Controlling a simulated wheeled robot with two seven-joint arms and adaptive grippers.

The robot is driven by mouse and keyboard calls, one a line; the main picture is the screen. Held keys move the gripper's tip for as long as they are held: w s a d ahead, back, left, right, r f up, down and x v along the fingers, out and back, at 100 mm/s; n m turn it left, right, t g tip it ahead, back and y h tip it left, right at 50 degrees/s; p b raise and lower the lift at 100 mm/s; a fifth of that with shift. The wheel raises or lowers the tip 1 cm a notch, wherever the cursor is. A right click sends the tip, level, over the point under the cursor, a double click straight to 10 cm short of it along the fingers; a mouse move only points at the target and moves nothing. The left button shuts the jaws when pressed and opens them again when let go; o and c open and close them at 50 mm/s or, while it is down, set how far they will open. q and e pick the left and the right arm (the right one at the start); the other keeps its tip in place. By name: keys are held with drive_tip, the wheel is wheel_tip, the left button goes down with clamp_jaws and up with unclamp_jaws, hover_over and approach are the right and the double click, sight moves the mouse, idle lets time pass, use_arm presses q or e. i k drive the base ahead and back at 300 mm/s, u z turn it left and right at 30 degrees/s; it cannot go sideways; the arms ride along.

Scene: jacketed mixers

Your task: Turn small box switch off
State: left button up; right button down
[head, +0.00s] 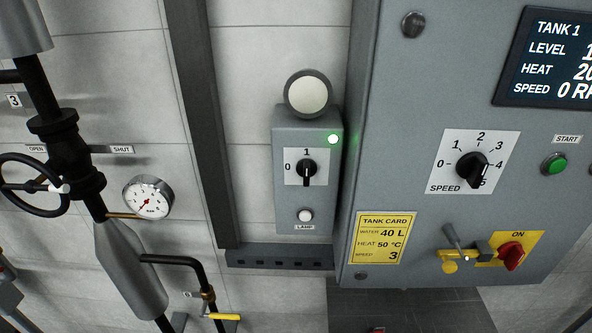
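The small grey box (283,209) hangs on the tiled wall, left of the large control cabinet. Its black rotary switch (307,169) sits on a white plate marked 0 at the left and 1 at the top. The knob's bar stands upright, in line with the 1. A green indicator light (333,139) glows at the box's upper right. A white button (305,215) labelled LAMP is below the switch. A round pale lamp (308,93) sits on top of the box. Neither of my grippers shows in the head view.
The large grey cabinet (400,165) stands close at the right, with a SPEED knob (473,169), green START button (555,163) and red ON switch (512,256). A dark vertical post (205,120), pressure gauge (148,197) and handwheel (32,187) are at the left.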

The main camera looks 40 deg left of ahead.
sight(306, 168)
drive_tip(key=u, duration=1.1)
drive_tip(key=k, duration=0.1)
drive_tip(key=u, duration=2.35)
drive_tip(key=k, duration=0.7)
drive_tip(key=z, duration=1.2)
